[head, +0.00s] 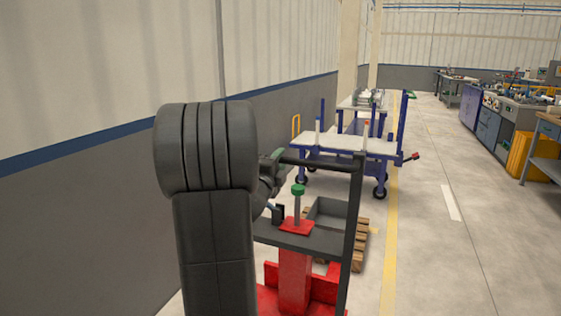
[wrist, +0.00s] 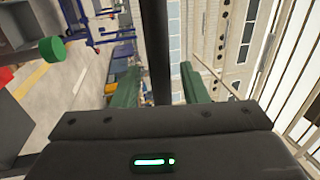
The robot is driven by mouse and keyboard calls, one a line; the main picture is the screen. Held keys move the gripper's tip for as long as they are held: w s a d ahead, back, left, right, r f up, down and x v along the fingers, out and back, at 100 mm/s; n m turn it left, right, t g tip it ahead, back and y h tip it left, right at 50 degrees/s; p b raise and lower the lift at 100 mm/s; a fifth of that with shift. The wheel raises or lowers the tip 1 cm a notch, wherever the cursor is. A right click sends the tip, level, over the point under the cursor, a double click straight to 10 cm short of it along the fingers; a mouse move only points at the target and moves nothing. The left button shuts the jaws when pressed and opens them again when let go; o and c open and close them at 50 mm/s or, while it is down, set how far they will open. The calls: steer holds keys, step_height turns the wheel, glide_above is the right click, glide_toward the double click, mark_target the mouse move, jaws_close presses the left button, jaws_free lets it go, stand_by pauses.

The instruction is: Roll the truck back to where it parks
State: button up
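The truck (head: 354,215) is a red and black wheeled frame in front of me, with a black handle bar (head: 318,161) across its top and a green-topped post (head: 298,205) below. My gripper (head: 277,155) is at the left end of the handle bar, partly hidden behind my own arm. In the wrist view, the dark bar (wrist: 154,45) runs between the two green fingers of my gripper (wrist: 158,72). The fingers stand apart, with a gap showing on the bar's right side. The green knob (wrist: 52,49) shows at left. The truck's lower part is cut off.
A grey bin (head: 333,215) and wooden pallet (head: 361,250) lie just beyond the truck. Blue carts (head: 345,143) stand further ahead. A wall (head: 80,200) runs close on the left.

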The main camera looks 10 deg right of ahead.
steer(key=shift+w+d+r, duration=0.1)
steer(key=shift+w+d, duration=0.2)
steer(key=shift+w, duration=0.15)
jaws_close()
